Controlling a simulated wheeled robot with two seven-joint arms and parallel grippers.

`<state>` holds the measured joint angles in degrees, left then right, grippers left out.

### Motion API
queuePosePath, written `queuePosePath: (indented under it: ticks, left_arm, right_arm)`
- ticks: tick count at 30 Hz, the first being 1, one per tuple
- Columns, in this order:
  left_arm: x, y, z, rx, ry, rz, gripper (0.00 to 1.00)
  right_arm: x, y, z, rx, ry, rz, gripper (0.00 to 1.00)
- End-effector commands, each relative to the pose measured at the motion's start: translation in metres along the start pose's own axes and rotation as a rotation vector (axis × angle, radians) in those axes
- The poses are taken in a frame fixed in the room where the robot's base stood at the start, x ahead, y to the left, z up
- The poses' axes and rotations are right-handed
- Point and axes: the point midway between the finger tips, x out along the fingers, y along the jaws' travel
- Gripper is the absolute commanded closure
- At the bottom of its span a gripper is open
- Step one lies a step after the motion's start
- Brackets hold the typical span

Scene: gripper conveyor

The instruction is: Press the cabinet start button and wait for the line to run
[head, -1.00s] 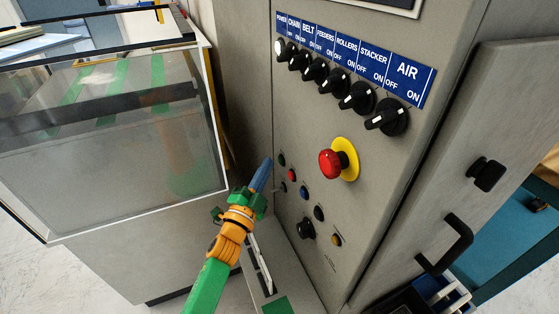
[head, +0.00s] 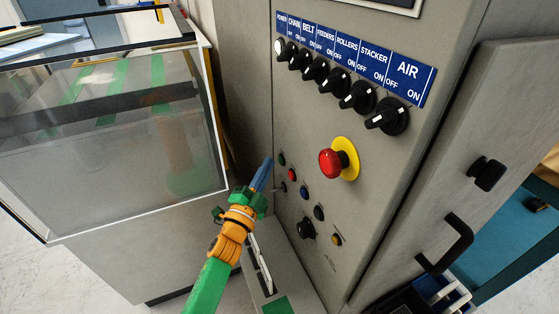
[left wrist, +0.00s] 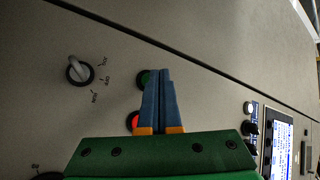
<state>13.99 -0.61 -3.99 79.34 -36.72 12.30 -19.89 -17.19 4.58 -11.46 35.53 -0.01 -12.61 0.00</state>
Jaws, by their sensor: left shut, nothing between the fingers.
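The grey control cabinet (head: 262,60) fills the middle of the head view. A small green button (head: 282,159) sits at the top left of its lower button group, with a red button (head: 291,175) below it. My left gripper (head: 267,164) is shut and empty, its blue fingertips just left of the green button. In the left wrist view, the shut fingertips (left wrist: 160,74) partly overlap the green button (left wrist: 144,77) and the lit-looking red button (left wrist: 133,121). Whether they touch the panel I cannot tell. My right gripper is not in view.
A red emergency stop (head: 332,163) on a yellow ring sticks out to the right. A row of black knobs (head: 340,80) runs above it under blue labels. A black handle (head: 447,245) juts out at the right. A glass-sided enclosure (head: 110,150) stands left of my gripper.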

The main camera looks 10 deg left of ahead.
Motion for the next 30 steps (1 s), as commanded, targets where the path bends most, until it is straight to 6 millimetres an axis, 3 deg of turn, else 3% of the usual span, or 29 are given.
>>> queuePosePath:
  ticks: [30]
  left_arm:
    - [0.0087, 0.0069, -0.0062, -0.001, 0.000, 0.000, 1.00]
  right_arm:
    - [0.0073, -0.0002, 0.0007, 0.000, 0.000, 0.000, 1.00]
